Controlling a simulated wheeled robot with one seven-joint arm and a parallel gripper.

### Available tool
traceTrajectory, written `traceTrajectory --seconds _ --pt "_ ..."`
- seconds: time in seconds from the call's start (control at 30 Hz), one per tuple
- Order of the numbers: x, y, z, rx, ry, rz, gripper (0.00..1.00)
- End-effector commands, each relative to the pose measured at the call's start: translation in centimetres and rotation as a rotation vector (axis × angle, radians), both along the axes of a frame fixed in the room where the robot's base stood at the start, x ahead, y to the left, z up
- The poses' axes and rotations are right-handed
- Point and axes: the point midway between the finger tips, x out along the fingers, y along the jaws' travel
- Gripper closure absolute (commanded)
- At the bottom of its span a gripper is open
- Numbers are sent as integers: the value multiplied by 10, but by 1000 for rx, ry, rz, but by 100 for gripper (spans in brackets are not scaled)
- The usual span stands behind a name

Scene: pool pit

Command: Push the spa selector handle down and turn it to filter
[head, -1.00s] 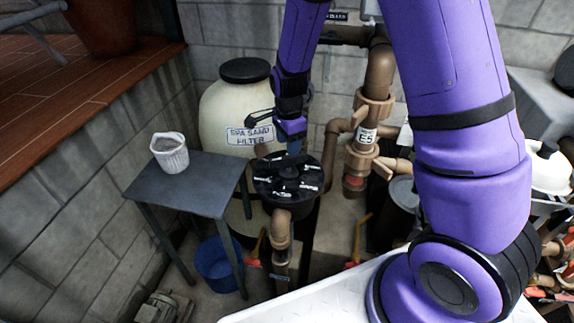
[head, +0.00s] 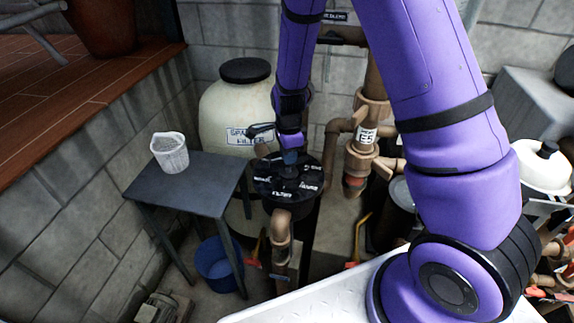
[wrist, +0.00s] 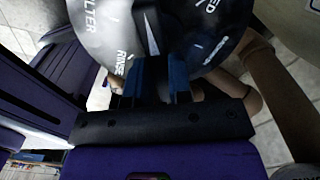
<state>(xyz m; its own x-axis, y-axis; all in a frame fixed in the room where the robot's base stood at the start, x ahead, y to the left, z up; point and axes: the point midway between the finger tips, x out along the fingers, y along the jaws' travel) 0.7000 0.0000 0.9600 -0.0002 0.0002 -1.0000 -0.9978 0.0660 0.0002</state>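The spa selector is a round black valve top (head: 265,189) with white labels, in the middle of the head view. It fills the top of the wrist view (wrist: 100,35), with FILTER at the left and RINSE close to the fingers. Its black handle (wrist: 148,28) runs across the dial towards my fingers. My gripper (head: 290,158) points down at the far part of the valve top. In the wrist view my gripper's blue fingertips (wrist: 165,75) overlap the dial edge by RINSE. I cannot tell whether they touch or hold the handle; its near end is hidden.
The cream sand filter tank (head: 222,105) stands behind the valve. A grey table (head: 205,190) with a white basket (head: 169,152) is at left, with a blue bucket (head: 217,265) below. Brown pipes (head: 376,75) stand close at right of the valve.

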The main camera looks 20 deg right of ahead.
Motion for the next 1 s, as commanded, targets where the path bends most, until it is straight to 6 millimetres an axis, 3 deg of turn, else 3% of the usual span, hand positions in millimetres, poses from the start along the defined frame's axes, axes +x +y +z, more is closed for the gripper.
traceTrajectory --seconds 0.1,1.0 --pt "0 0 0 0 0 0 100" --pt "0 0 -7 0 -1 1 100"
